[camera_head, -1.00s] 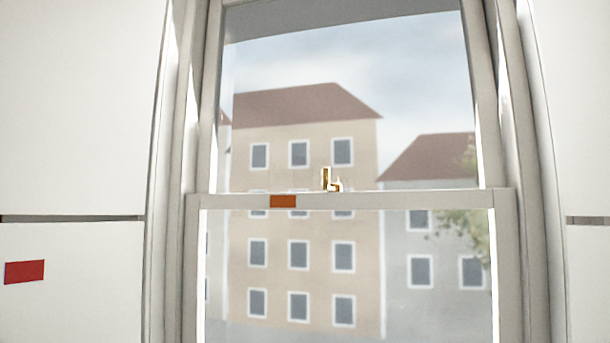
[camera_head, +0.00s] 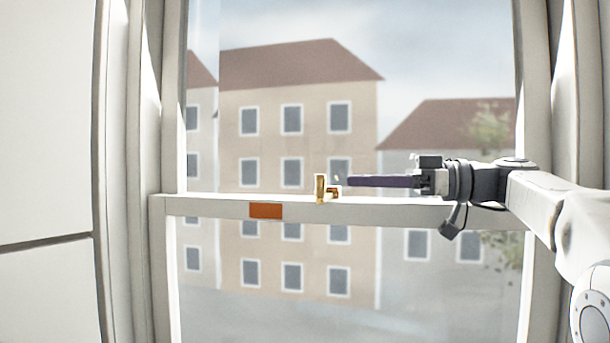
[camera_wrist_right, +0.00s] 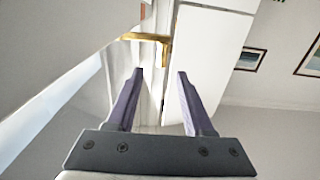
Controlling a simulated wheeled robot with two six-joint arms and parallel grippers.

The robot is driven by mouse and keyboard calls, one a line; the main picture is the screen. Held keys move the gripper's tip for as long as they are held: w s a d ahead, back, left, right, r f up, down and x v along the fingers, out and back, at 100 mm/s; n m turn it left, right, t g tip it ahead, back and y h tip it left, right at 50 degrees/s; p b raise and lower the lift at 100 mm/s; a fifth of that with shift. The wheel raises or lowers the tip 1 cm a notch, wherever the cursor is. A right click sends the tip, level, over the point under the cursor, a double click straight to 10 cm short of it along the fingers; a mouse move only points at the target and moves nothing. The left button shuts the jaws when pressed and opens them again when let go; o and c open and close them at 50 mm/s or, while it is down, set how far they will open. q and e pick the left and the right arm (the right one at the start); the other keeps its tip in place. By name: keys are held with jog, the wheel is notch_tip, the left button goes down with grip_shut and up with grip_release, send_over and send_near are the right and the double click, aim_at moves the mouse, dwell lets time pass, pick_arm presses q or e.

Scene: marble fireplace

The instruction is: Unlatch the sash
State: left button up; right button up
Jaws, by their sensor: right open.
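The brass sash latch (camera_head: 321,188) stands on the meeting rail (camera_head: 400,212) of the sash window in the head view. In the right wrist view the latch (camera_wrist_right: 150,38) lies just beyond the fingertips, a gold bar with a short leg. My right gripper (camera_head: 350,181) comes in from the right above the rail, its purple fingers pointing left at the latch. In the right wrist view its two fingers (camera_wrist_right: 160,73) are apart with nothing between them. I cannot tell whether a fingertip touches the latch. My left gripper is not in view.
An orange patch (camera_head: 265,210) is on the rail left of the latch. Window jambs (camera_head: 148,100) stand on both sides, with glass above and below the rail. Framed pictures (camera_wrist_right: 250,59) hang on a wall in the right wrist view.

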jog(key=p+x, duration=0.4)
jog(key=x, duration=0.7)
jog(key=shift+s, duration=0.2)
grip_shut()
dwell(0.9)
